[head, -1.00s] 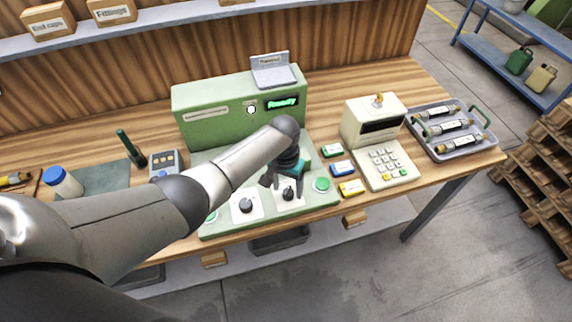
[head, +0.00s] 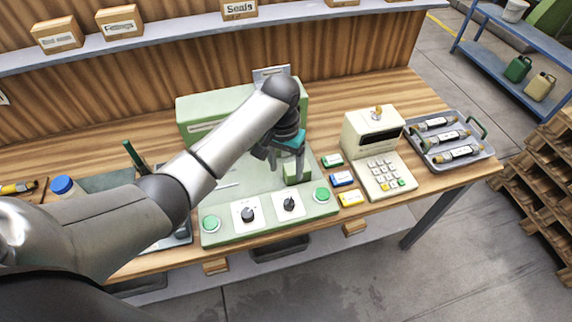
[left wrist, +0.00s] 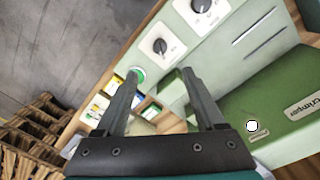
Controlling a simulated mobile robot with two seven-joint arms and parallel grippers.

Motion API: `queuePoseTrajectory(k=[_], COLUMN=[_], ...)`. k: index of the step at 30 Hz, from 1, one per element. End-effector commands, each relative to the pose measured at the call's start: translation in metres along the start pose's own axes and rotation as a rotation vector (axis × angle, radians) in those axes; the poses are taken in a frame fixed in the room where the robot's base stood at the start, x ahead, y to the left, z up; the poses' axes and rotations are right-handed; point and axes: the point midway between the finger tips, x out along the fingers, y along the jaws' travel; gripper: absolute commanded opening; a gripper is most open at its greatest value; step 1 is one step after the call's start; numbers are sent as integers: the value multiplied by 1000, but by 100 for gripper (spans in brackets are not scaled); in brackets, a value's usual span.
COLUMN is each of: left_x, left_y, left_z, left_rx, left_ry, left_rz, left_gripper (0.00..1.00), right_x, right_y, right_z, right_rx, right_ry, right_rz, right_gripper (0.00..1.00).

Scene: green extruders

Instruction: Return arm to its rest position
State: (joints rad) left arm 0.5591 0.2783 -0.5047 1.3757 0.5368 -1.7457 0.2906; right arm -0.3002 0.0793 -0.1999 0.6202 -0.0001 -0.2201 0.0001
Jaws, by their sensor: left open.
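My left gripper (head: 286,162) is open and empty. It hangs above the sloping pale-green panel, in front of the green crimper machine (head: 190,108). My left arm reaches in from the left and hides much of the machine's front, including its display. In the left wrist view the two dark fingers (left wrist: 161,72) are spread apart with nothing gripped between them. The panel's right knob (head: 289,204) and left knob (head: 248,215) lie nearer than the fingers, apart from them. My right gripper is out of view.
A beige keypad device (head: 372,140) stands right of the panel, past several small coloured boxes (head: 342,179). A grey tray (head: 480,158) with cartridges is further right. A shelf (head: 160,40) with labelled boxes runs behind. Free floor lies in front of the bench.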

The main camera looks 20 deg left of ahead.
Motion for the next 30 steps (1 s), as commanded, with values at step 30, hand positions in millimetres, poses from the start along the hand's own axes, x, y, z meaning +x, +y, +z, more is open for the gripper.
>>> queuePoseTrajectory(k=[30], left_x=[38], left_y=[46], left_z=[110], left_rx=[105], left_ry=[158], left_rz=[63], left_gripper=[71], right_x=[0], right_y=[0], right_z=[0], right_rx=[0], right_ry=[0], right_rz=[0], right_gripper=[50])
